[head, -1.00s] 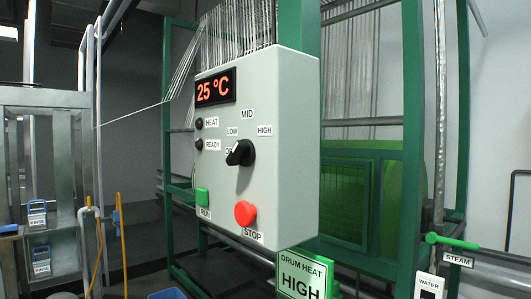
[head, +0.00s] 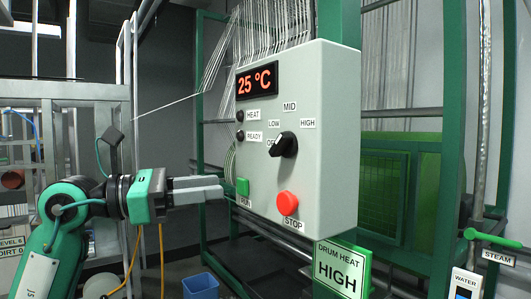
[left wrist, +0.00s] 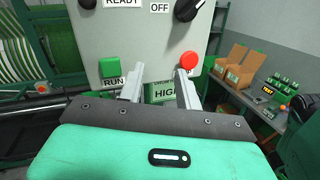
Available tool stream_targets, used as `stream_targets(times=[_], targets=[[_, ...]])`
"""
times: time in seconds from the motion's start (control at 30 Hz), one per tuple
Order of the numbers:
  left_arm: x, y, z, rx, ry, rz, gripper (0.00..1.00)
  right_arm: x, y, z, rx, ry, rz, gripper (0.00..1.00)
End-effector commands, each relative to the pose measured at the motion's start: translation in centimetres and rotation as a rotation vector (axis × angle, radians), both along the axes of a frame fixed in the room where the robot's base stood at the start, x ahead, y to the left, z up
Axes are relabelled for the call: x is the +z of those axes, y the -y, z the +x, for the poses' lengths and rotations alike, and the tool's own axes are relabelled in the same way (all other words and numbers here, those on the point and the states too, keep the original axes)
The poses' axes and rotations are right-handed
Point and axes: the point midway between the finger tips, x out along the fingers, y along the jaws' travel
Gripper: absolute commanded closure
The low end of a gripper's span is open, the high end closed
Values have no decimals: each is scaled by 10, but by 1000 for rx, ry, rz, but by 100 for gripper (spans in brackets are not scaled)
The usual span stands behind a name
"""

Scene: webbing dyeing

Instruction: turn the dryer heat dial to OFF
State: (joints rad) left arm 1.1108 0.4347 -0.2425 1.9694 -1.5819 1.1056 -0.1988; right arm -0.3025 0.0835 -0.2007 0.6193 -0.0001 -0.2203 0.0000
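The black heat dial (head: 284,145) is on the front of the light grey control box (head: 335,180), among the OFF, LOW, MID and HIGH labels. Its grip slants down to the left and partly covers the OFF label; I cannot tell its exact setting. The dial (left wrist: 190,8) is cut by the top edge in the left wrist view, right of OFF. My left gripper (head: 221,187) is empty, left of and below the dial, near the green RUN button (head: 242,186). In the left wrist view its fingers (left wrist: 158,74) are apart. My right gripper is not in view.
The red STOP button (head: 287,203) sits below the dial. The display (head: 257,80) reads 25 °C, and the HEAT lamp (head: 240,116) is dark. A DRUM HEAT HIGH sign (head: 341,268) hangs under the box. A steam valve handle (head: 484,238) is at the right.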

Motion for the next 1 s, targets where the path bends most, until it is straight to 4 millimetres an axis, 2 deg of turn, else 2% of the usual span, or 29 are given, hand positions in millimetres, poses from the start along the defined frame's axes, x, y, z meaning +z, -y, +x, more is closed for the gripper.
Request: stream_targets(times=[0.03,0.1,0.2,0.3,0.4,0.53,0.63,1.0], targets=[[19,0,-25,44,118,76,65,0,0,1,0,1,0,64],[35,-1,-49,112,247,163,65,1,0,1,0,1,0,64],[52,-5,-76,200,390,254,65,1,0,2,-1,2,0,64],[62,-8,-94,266,483,306,65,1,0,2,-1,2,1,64],[67,-10,-102,304,530,333,65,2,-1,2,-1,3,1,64],[69,-5,-100,316,543,343,65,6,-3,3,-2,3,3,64],[71,7,-92,312,541,340,65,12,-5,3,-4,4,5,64],[71,70,-46,311,537,339,65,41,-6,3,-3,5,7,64]])
